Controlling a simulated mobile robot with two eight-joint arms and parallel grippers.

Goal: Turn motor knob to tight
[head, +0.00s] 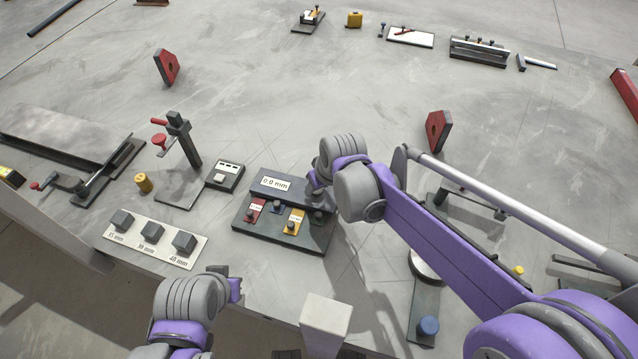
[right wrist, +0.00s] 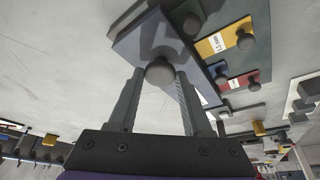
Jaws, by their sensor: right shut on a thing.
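The motor control box (head: 285,244) is dark, with a 0.0 mm display (head: 275,184) on its raised back part. Small knobs sit on red (head: 254,212), blue (head: 277,207) and yellow (head: 293,226) plates on its front. My right gripper (head: 317,191) is at the right end of the display part. In the right wrist view its fingers (right wrist: 159,76) are shut on a round grey knob (right wrist: 160,71) on a grey-blue face.
A plate with several dark hex blocks (head: 152,231) lies left of the box. A small dark device (head: 224,176) and a clamp stand (head: 184,139) are behind it to the left. The table's middle is mostly clear.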

